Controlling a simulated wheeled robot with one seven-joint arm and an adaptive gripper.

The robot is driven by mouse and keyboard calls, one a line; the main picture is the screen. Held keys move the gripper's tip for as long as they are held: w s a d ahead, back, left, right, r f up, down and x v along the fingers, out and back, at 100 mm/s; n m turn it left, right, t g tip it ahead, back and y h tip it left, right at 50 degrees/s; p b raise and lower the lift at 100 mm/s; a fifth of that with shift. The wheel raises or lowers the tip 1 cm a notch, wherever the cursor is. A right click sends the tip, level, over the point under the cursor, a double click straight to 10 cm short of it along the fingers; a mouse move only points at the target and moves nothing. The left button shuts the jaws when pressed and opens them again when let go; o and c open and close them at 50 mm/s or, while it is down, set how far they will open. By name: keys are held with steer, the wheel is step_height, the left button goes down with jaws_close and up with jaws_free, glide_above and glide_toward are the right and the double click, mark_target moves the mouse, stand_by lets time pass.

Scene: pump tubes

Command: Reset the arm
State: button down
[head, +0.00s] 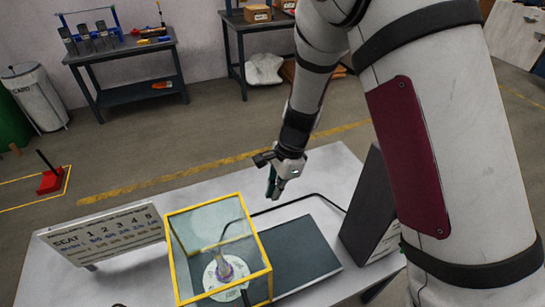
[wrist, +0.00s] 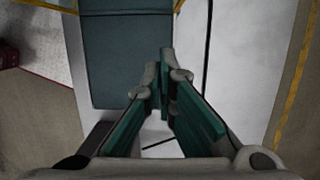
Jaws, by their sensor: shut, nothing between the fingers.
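My gripper (head: 273,180) hangs above the white table (head: 330,178) near its back edge, to the right of the yellow-framed clear box. Its green-padded fingers (wrist: 165,95) show in the wrist view, closed together at the tips with nothing between them. My arm comes down from the upper right in the head view and is clear of the table. Below the gripper, the wrist view shows the dark mat (wrist: 128,60) and white table surface (wrist: 235,60).
A yellow-framed clear box (head: 242,203) holds a round white device with a purple part. A sign headed "SEAT 1 2 3 4 5" (head: 108,233) stands left. A dark upright panel (head: 362,207) stands right. A cable (head: 290,203) crosses the table. A workbench (head: 120,52) is behind.

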steer(key=s+d+r+n+t, duration=0.1)
steer(key=s+d+r+n, duration=0.15)
steer(key=r, duration=0.45)
steer(key=s+d+r+n+t, duration=0.1)
steer(key=s+d+r+n, duration=0.15)
steer(key=r, duration=0.45)
steer(key=s+d+r+n, duration=0.1)
steer(key=d+r, duration=0.2)
steer(key=r, duration=0.3)
steer(key=s+d+r+n+t+h, duration=0.1)
steer(key=s+d+r+n+t, duration=0.1)
steer(key=s, duration=0.5)
steer(key=s+d+r+n+t+h, duration=0.1)
steer(key=s+d+r+n+t, duration=0.1)
steer(key=s+d+r+n, duration=0.3)
steer(key=s+d+r, duration=0.2)
steer(key=d, duration=0.1)
steer(key=shift+s+r+h, duration=0.3)
steer(key=shift+s, duration=0.1)
steer(key=shift+d, duration=0.15)
